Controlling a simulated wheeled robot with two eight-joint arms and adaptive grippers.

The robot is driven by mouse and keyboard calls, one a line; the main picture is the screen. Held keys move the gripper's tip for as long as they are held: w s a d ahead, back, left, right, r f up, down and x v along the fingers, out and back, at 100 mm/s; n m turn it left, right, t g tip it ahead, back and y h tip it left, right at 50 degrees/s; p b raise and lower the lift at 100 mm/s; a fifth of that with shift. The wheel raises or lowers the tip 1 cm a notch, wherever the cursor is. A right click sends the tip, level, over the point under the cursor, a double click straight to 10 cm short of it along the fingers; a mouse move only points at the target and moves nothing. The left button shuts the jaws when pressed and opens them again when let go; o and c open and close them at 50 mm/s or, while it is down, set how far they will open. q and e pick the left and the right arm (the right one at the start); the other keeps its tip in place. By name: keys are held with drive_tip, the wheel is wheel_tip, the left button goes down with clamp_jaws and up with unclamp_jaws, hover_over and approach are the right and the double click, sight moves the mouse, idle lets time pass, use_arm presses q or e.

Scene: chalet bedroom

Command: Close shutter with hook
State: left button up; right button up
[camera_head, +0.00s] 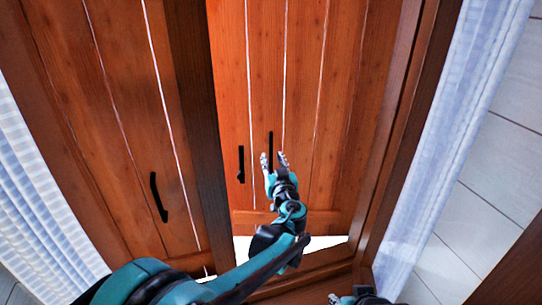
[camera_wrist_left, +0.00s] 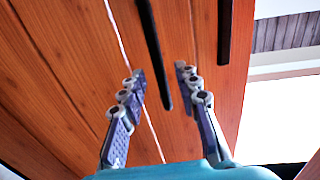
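Two orange-brown wooden shutter panels fill the head view: a left one (camera_head: 60,60) and a right one (camera_head: 335,100). The left panel carries a slanted black handle (camera_head: 157,197). The right panel shows two upright black bars, one at its left (camera_head: 241,165) and one (camera_head: 271,145) by my left gripper. I cannot tell which is the hook. My left gripper (camera_head: 273,158) is open in front of the right panel. In the left wrist view a black bar (camera_wrist_left: 153,50) runs between its spread fingers (camera_wrist_left: 160,75), without visible finger contact. A part of my right gripper (camera_head: 358,299) shows at the bottom edge.
A dark wooden post (camera_head: 198,110) stands between the panels. A wooden frame (camera_head: 405,110) borders the right side. White light shows below the right panel. Pale curtains hang at the left (camera_head: 40,210) and right (camera_head: 465,110). The left wrist view shows another black bar (camera_wrist_left: 224,30) and a bright opening at right.

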use_arm(q)
drive_tip(key=shift+w+a, duration=0.15)
drive_tip(key=shift+w, duration=0.55)
drive_tip(key=shift+w+a, duration=0.1)
drive_tip(key=shift+w, duration=0.55)
clamp_jaws()
drive_tip(key=s+d+n+g+y, duration=0.1)
drive_tip(key=s+d+n+y, duration=0.1)
drive_tip(key=s, duration=0.9)
drive_tip(key=shift+d+f+n+y, duration=0.15)
drive_tip(key=shift+d+n+y, duration=0.15)
drive_tip(key=shift+d+y, duration=0.65)
drive_tip(key=shift+s+a, duration=0.1)
